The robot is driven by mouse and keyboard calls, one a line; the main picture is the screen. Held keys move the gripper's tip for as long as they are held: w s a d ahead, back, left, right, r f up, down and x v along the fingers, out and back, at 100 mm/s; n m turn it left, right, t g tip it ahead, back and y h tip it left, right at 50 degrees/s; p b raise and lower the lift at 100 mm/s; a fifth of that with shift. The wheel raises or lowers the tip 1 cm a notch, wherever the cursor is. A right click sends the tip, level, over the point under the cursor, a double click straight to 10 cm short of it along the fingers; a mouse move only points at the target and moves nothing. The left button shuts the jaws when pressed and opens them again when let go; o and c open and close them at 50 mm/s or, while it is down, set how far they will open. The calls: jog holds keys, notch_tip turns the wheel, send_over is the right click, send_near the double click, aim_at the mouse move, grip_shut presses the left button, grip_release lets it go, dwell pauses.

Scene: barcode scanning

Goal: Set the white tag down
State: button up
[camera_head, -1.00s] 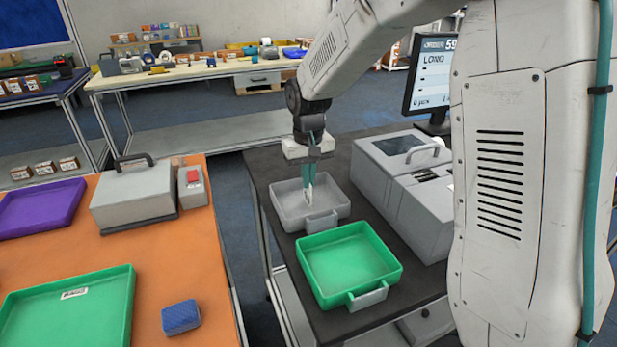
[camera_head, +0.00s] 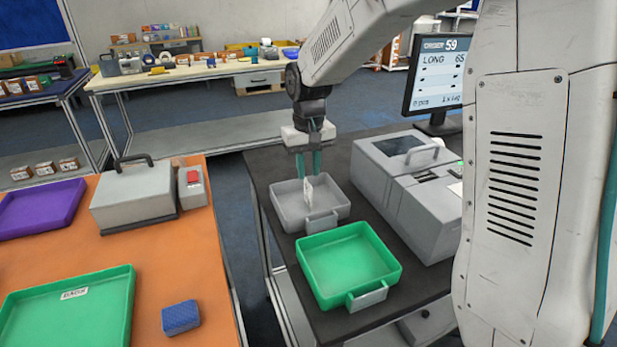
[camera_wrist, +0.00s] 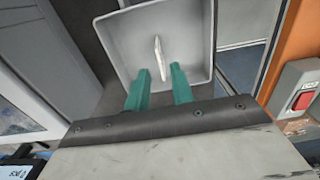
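The white tag (camera_head: 309,190) stands on edge, tilted, in or just above the grey tray (camera_head: 279,212) on the dark table.
A green tray (camera_head: 348,262) stands in front of the grey tray. A grey machine (camera_head: 412,185) and a monitor (camera_head: 437,75) stand to the right. The orange table (camera_head: 190,262) at left holds a blue block (camera_head: 181,317), a green tray and a purple tray.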

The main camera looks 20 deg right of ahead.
notch_tip(320, 180, up, 9)
jog(key=s+d+r, duration=0.1)
jog(key=s+r, duration=0.1)
jog(key=s, duration=0.6)
jog(key=s+d+r, duration=0.1)
jog(key=s+r, duration=0.1)
jog(key=s, duration=0.6)
jog(key=s+f+t, duration=0.1)
jog(key=s+f, duration=0.3)
jog(key=s, duration=1.2)
jog(key=shift+d, duration=0.3)
